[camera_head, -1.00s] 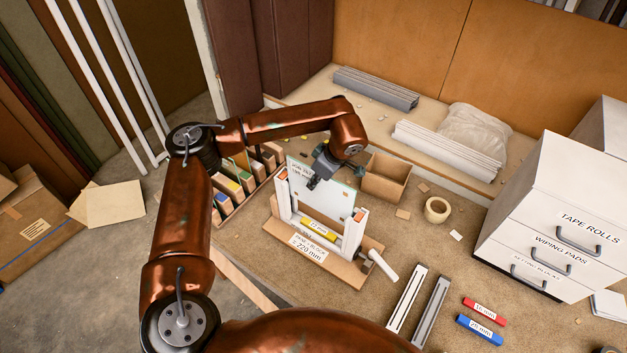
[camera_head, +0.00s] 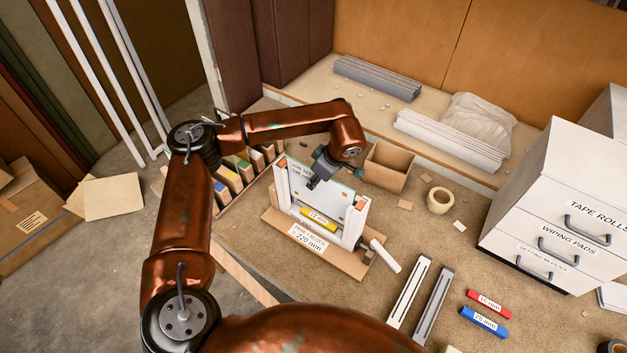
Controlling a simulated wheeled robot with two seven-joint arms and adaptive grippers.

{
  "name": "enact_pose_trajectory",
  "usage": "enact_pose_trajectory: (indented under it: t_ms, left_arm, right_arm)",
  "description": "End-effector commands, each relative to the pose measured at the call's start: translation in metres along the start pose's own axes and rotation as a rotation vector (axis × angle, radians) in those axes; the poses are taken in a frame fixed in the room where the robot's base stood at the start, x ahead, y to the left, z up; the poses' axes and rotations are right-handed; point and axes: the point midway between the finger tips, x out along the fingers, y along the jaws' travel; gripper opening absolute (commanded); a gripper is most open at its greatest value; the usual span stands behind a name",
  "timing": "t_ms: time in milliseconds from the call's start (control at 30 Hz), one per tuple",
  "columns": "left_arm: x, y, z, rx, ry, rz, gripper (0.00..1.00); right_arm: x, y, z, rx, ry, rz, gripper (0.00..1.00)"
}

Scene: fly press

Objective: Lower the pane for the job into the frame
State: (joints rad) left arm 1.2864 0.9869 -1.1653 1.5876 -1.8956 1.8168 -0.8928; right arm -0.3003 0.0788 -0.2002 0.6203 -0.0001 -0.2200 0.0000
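A pale pane (camera_head: 336,198) with a printed label at its top left stands upright between the two white posts of the frame (camera_head: 286,196). My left gripper (camera_head: 313,183) is at the pane's upper edge and appears shut on it; the far finger is hidden. A yellow block (camera_head: 318,219) with a label lies at the frame's bottom, by the pane's lower edge. Whether the pane touches it I cannot tell. The frame's wooden base carries a white label (camera_head: 307,238) reading 220 mm. My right gripper is not in view.
A rack of colour-marked pieces (camera_head: 231,181) stands left of the frame. An open cardboard box (camera_head: 386,169) is close behind on the right. A white handle (camera_head: 385,256) sticks out front right. Grey rails (camera_head: 409,294), red (camera_head: 488,303) and blue (camera_head: 484,322) blocks lie right.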

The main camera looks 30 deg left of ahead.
Motion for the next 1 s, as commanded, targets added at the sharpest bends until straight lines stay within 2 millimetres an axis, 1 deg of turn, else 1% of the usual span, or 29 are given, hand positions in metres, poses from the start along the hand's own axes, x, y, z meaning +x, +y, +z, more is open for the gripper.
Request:
enact_pose_trajectory:
  t_ms: [33,800,867,967,1000]
  left_arm:
    - [0.004,0.000,0.002,-0.001,0.000,0.001,0.00]
    - [0.047,0.001,0.019,-0.001,0.000,0.002,0.00]
    - [0.049,0.001,0.020,-0.001,0.000,0.002,0.00]
    - [0.048,0.001,0.020,-0.002,0.000,0.003,0.00]
    - [0.048,0.001,0.020,-0.002,0.000,0.003,0.05]
  right_arm:
    - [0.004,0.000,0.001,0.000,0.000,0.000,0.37]
    - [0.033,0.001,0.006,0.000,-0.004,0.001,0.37]
    - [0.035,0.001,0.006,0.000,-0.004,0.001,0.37]
    - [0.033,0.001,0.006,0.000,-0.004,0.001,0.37]
    - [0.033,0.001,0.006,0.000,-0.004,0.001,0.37]
